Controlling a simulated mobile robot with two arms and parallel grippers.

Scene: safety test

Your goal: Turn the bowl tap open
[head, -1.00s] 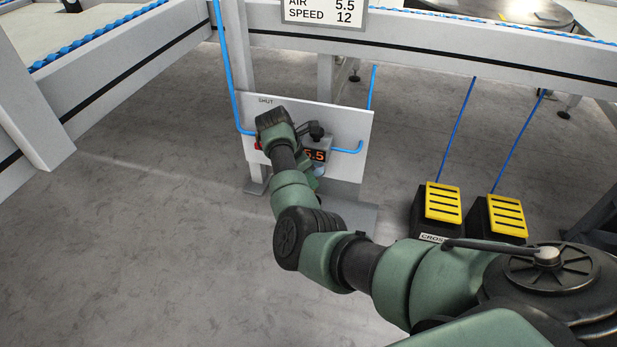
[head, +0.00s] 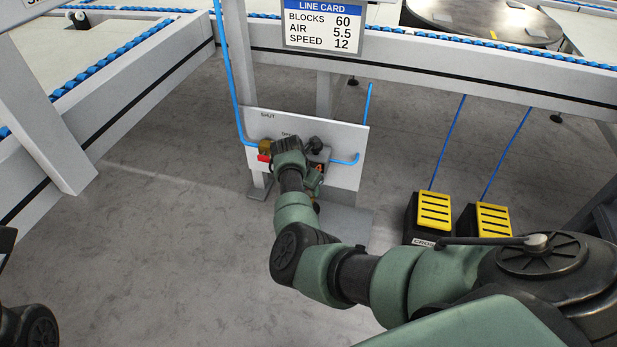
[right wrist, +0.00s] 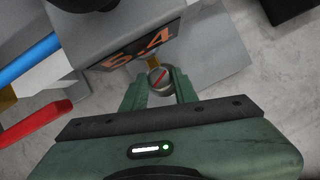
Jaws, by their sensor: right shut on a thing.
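The bowl tap (right wrist: 160,76) is a small round metal knob with a red line across its face, under the regulator in the right wrist view. The line lies slanted. My right gripper (right wrist: 160,88) is shut on it, one green finger on each side. The orange display (right wrist: 143,47) above reads 5.4. In the head view my right gripper (head: 314,182) is low in front of the white panel (head: 346,146), and my arm hides the tap there. My left gripper is not in view.
A red lever (right wrist: 35,122) sits left of my gripper, close to a blue hose (right wrist: 25,62). Two yellow-topped pedals (head: 433,211) stand on the floor to the right. Floor left of the panel is clear.

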